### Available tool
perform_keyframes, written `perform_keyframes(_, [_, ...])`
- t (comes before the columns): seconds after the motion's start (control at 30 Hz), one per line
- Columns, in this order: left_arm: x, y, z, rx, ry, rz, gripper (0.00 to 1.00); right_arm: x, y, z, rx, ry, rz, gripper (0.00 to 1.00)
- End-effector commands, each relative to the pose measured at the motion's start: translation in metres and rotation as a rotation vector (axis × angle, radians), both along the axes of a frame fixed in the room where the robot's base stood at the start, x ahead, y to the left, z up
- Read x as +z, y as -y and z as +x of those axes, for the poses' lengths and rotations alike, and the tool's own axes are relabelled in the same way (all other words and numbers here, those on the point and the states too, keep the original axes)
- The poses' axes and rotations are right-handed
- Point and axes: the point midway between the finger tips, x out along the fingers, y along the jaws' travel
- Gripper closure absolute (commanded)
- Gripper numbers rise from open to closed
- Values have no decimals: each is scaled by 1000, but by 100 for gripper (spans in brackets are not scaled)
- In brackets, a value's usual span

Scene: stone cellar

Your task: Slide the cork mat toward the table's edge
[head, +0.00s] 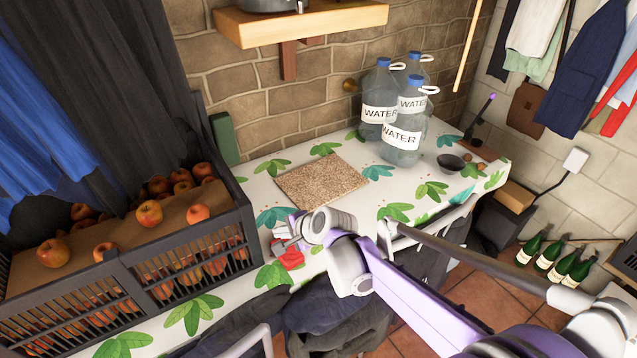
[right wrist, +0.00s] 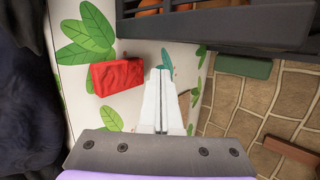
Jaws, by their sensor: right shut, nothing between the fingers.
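The flat, speckled brown cork mat (head: 320,181) lies on the leaf-patterned tablecloth (head: 262,190), near the brick wall. My right gripper (head: 279,240) is shut and empty over the table, on the near-left side of the mat and apart from it. In the right wrist view the two pale fingers (right wrist: 161,72) are together. A brown sliver beside them, mostly hidden by the fingers, looks like the mat. A red block (head: 291,257) lies just below the gripper in the head view; it also shows left of the fingers in the wrist view (right wrist: 117,75). My left gripper is out of view.
A dark crate of apples (head: 185,238) stands left of the mat. Several water jugs (head: 401,142) stand behind it to the right, with a dark bowl (head: 451,163) beyond. A wooden shelf (head: 300,22) hangs above. Dark cloth (head: 340,312) sits by the near table edge.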

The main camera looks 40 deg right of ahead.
Motion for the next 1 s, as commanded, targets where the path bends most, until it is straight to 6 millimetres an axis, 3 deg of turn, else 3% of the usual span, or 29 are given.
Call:
perform_keyframes(0.03, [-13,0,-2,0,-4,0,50,-15,29,22,-132,24,117,100])
perform_keyframes(0.1, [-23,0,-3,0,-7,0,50,-28,68,48,-316,68,305,100])
perform_keyframes(0.2, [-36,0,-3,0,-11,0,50,-50,129,76,-555,138,567,100])
perform_keyframes(0.3, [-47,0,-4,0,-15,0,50,-71,186,91,-747,208,807,100])
perform_keyframes(0.43, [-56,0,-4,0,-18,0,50,-92,239,97,-909,280,1037,100])
perform_keyframes(0.6, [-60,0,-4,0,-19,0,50,-102,268,98,-989,321,1169,100])
perform_keyframes(0.77, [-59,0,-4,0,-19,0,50,-103,273,110,-999,327,1191,100])
perform_keyframes(1.0, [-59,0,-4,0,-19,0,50,-103,280,158,-997,325,1187,100])
